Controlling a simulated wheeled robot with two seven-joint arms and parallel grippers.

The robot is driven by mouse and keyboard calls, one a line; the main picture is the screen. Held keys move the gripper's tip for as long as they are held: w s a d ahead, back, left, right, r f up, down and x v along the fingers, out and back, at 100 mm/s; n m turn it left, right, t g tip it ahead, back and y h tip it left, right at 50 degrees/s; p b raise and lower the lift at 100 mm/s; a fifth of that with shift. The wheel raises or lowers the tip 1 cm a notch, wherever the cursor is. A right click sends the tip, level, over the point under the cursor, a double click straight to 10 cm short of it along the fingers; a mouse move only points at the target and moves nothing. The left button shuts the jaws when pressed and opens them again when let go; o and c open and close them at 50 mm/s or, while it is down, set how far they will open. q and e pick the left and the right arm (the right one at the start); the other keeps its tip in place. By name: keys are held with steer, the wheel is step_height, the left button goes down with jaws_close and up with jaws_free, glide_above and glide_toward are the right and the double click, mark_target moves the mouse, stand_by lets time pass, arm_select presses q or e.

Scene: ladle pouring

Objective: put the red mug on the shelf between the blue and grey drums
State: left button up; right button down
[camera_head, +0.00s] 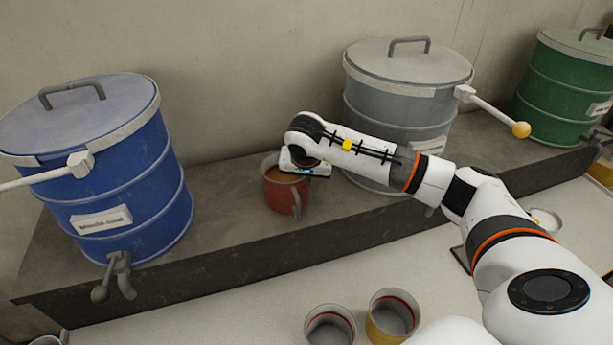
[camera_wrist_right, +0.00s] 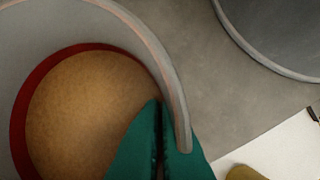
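The red mug (camera_head: 287,190) is upright on the dark shelf (camera_head: 235,212), in the space between the blue drum (camera_head: 100,170) and the grey drum (camera_head: 400,105). It holds brown-orange liquid, which also shows in the right wrist view (camera_wrist_right: 85,110). My right gripper (camera_head: 300,170) is at the mug's top, on the far end of my arm reaching in from the right. In the wrist view its green fingers (camera_wrist_right: 160,145) are close together at the mug's rim and look shut on its wall; the exact contact is partly hidden. My left gripper is not in view.
A green drum (camera_head: 565,90) stands at the far right. A rod with a yellow ball (camera_head: 520,130) sticks out from the grey drum. A grey-rimmed cup (camera_head: 330,328) and a yellow cup (camera_head: 392,316) stand on the pale lower surface in front. Shelf left of the mug is clear.

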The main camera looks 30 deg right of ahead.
steer(key=shift+r, duration=0.1)
steer(key=c, duration=1.7)
jaws_free()
steer(key=shift+r, duration=0.1)
steer(key=b+v, duration=0.1)
steer(key=v, duration=1.1)
steer(key=shift+s, duration=0.1)
